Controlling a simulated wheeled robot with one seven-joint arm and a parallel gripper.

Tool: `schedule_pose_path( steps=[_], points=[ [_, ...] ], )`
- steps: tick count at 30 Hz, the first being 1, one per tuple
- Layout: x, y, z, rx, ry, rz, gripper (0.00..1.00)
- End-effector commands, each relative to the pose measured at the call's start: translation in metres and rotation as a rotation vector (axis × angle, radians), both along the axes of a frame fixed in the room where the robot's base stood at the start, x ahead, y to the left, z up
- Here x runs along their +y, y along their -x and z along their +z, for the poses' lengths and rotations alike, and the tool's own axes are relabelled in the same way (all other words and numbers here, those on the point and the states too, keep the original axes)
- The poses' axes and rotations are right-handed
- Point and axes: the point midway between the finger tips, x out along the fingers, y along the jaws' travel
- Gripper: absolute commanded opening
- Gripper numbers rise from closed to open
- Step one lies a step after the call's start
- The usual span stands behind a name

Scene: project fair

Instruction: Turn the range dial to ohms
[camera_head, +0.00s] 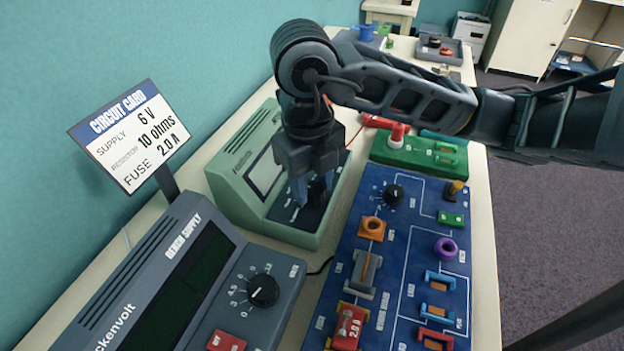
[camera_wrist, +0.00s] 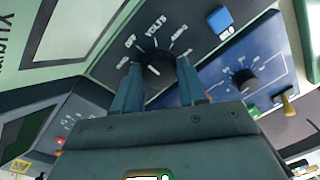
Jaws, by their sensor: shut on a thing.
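The green meter (camera_head: 232,180) stands on the table, with its dark control panel facing up and right. Its black range dial (camera_wrist: 158,74) shows in the wrist view between my two fingers. VOLTS and OFF are readable around it; the other labels are small and blurred. My gripper (camera_head: 311,195) points down over the panel and is shut on the dial; it also shows in the wrist view (camera_wrist: 158,84). I cannot tell surely which label the dial's mark points to. In the head view my gripper hides the dial.
The bench supply (camera_head: 180,270) with its own black knob stands in front of the meter. A blue circuit board (camera_head: 405,245) with several parts lies to the right. A circuit card (camera_head: 130,137) stands at the left. A green block (camera_head: 425,158) is behind the board.

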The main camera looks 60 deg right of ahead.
Motion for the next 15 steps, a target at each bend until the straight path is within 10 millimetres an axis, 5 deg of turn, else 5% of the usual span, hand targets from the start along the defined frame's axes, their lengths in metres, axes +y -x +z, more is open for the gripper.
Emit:
schedule_pose_path(
  steps=[6,15],
  points=[
    [-0.0001,0.0,0.0001,0.0,0.0,0.0,0.11],
    [-0.0013,0.0007,0.0045,0.003,0.004,0.036,0.11]
  ],
)
